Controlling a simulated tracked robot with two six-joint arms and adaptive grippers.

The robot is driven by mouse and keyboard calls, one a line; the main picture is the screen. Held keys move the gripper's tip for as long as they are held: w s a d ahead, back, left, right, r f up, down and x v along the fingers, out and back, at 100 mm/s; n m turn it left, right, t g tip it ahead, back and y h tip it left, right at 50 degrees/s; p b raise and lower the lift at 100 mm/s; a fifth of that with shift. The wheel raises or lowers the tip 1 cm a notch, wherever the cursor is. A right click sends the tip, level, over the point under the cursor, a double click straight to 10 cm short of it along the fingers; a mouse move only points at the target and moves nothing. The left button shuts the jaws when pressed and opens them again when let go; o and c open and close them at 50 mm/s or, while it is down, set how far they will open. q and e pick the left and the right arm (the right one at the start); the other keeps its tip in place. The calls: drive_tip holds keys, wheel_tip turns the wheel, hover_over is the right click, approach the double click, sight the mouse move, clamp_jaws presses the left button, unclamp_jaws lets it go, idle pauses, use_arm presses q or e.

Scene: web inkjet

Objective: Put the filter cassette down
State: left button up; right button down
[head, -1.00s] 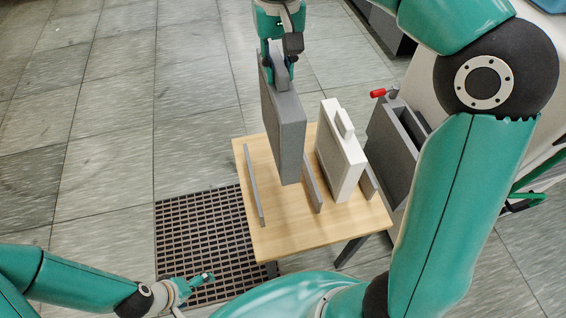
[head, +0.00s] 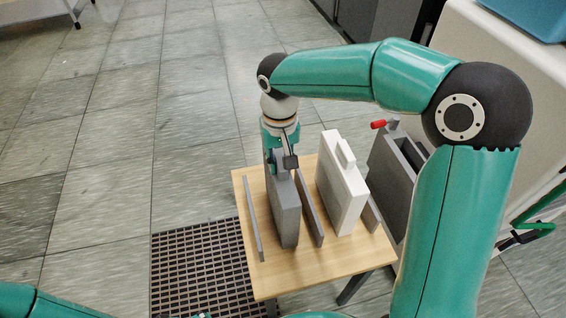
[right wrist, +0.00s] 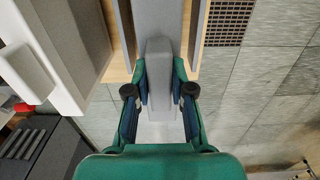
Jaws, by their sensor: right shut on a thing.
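The grey filter cassette (head: 284,212) stands upright on the small wooden table (head: 287,277), between two thin grey rails. My right gripper (head: 280,160) is above it, shut on the handle along its top. In the right wrist view both fingers of this gripper (right wrist: 160,92) lie against the sides of the grey handle (right wrist: 159,62). The cassette's lower edge appears at the tabletop, but I cannot tell whether it bears fully on it. My left gripper is out of the head view; only a bit of that arm shows at the lower left.
A white cassette (head: 342,185) stands upright in the neighbouring slot on the right. Grey rails (head: 253,218) divide the tabletop. A dark grey holder (head: 393,180) with a red-tipped handle (head: 378,124) is right of the table. A floor grate (head: 200,265) lies to the left.

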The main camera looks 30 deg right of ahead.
drive_tip(key=shift+f, duration=0.65)
drive_tip(key=c, duration=1)
unclamp_jaws()
wheel_tip(320, 180, up, 12)
drive_tip(key=shift+r+p, duration=0.1)
drive_tip(key=shift+p, duration=0.45)
